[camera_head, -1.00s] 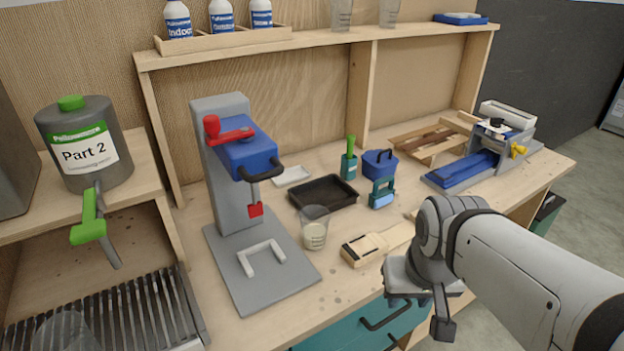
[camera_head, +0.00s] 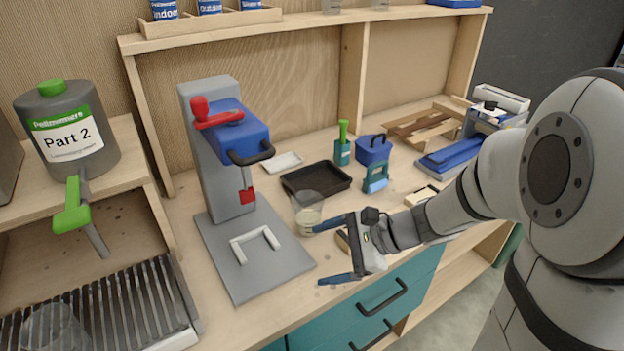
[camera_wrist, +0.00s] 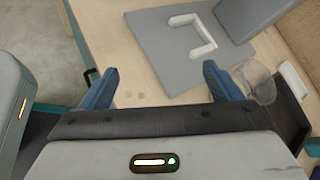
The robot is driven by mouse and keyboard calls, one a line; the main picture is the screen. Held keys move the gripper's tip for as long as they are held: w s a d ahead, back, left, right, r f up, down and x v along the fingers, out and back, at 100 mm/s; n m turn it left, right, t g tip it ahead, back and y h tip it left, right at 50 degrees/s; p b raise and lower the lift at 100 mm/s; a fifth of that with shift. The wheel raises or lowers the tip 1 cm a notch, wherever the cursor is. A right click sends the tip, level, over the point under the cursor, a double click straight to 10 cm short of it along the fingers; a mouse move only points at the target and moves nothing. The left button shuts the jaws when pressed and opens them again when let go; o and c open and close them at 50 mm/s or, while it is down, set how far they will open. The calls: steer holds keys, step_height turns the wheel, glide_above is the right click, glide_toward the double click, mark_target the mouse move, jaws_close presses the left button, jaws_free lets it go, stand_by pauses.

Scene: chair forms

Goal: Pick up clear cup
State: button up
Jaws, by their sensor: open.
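A clear cup (camera_head: 307,211) with pale contents stands upright on the bench, to the right of the grey press base. Another clear cup (camera_head: 52,330) stands on the slatted grate at the lower left, and cut-off clear cups (camera_head: 332,5) show on the top shelf. My gripper (camera_head: 318,257) is open and empty above the bench's front part. In the head view its upper fingertip overlaps the bench cup's lower edge; contact cannot be told. In the wrist view that cup (camera_wrist: 260,84) lies outside the right finger, not between the fingers (camera_wrist: 158,70).
The press (camera_head: 225,150) with blue head and red lever stands left of the cup. A black tray (camera_head: 316,179) is right behind it. A green-handled tool (camera_head: 342,145) and blue container (camera_head: 373,149) stand farther back. The bench's front edge is below my gripper.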

mark_target(316, 210)
steer(key=w+d+m+t, duration=0.1)
steer(key=w+m+t, duration=0.1)
steer(key=w+m, duration=0.1)
steer(key=w+d+f+m+t+y, duration=0.1)
steer(key=w+m+t, duration=0.1)
steer(key=w+m, duration=0.1)
steer(key=w+d+f+m+t, duration=0.1)
steer(key=w+m+t, duration=0.1)
steer(key=w+m, duration=0.2)
steer(key=shift+w+d+f+t+y, duration=0.1)
steer(key=shift+w+f+t+y, duration=0.15)
steer(key=shift+w+t+y, duration=0.25)
steer(key=shift+w+f, duration=0.1)
steer(key=shift+w, duration=0.25)
steer(key=x, duration=0.7)
steer(key=shift+w+p, duration=0.3)
steer(key=shift+w, duration=0.1)
steer(key=shift+c, duration=0.6)
steer(key=c, duration=0.7)
